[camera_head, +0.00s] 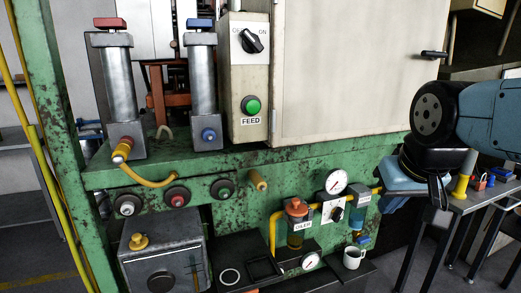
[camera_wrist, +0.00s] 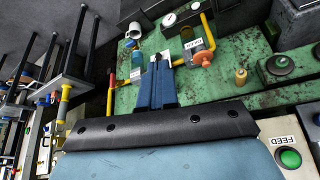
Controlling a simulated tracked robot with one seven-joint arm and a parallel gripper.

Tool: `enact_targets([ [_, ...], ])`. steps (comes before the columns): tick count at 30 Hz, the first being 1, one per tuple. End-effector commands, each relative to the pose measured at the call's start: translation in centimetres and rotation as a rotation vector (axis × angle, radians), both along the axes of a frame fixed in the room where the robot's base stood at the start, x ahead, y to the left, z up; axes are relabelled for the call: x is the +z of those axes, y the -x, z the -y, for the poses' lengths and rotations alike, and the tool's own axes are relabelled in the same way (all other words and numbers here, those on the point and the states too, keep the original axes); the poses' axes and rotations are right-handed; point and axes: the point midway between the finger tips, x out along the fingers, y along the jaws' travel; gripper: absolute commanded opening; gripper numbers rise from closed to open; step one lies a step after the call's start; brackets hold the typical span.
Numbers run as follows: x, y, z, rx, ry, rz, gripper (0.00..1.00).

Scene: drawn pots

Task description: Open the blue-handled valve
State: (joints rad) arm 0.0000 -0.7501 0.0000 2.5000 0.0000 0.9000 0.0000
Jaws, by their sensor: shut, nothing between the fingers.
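A grey cylinder with a blue handle (camera_head: 200,24) on top stands upright on the green machine's ledge in the head view, left of the FEED box. A similar cylinder with a red handle (camera_head: 110,23) stands to its left. A small blue part (camera_head: 362,240) also shows low at the right, below the gauge and pipes; I cannot tell whether it is a valve. My gripper (camera_head: 398,178) is at the right, well away from the blue-handled cylinder. In the wrist view its fingers (camera_wrist: 157,60) are together and empty, with the oiler area beyond. The wrist view does not show the blue-handled cylinder.
The FEED box (camera_head: 250,82) has a green button and black knob. An orange-topped oiler (camera_head: 297,207), yellow pipe, round gauge (camera_head: 336,181) and white mug (camera_head: 353,257) are below right. A cream panel (camera_head: 340,75) fills the upper middle. A side table (camera_head: 460,205) stands at right.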

Motion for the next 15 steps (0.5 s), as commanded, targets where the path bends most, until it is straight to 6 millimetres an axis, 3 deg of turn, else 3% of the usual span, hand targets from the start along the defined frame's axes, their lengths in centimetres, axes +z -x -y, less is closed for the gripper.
enact_targets([
  [8, -0.4, -0.5, -0.2, -0.021, -0.026, -0.029, 0.00],
  [15, -3.1, -3.3, -1.3, -0.146, -0.182, -0.190, 0.00],
])
